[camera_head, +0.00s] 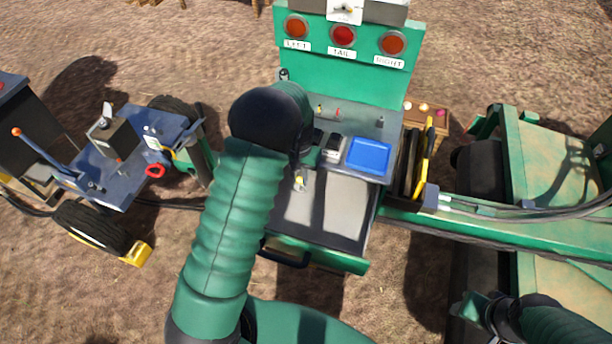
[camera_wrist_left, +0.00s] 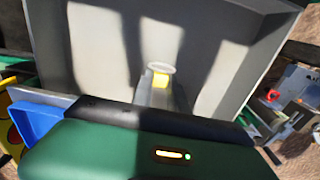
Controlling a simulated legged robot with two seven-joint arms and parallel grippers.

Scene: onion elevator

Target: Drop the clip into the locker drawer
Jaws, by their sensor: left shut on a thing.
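The open locker drawer (camera_head: 331,215) has a pale grey inside and a green front with a dark handle. My left arm reaches over it and hides its left part. My left gripper (camera_head: 299,183) is shut on a small yellow clip. In the left wrist view the yellow clip (camera_wrist_left: 160,80), with a pale ring at its end, shows beyond my wrist against the grey drawer inside (camera_wrist_left: 213,62). The clip looks to be over the drawer; its height above the floor is hard to tell. My right gripper (camera_head: 484,312) is at the lower right, away from the drawer; its jaws are unclear.
A blue tray (camera_head: 369,155) sits on the console shelf behind the drawer. The green panel (camera_head: 345,70) with several red lamps rises behind. A blue wheeled cart (camera_head: 125,160) stands at left, green machinery (camera_head: 540,150) at right. Bare ground lies in front.

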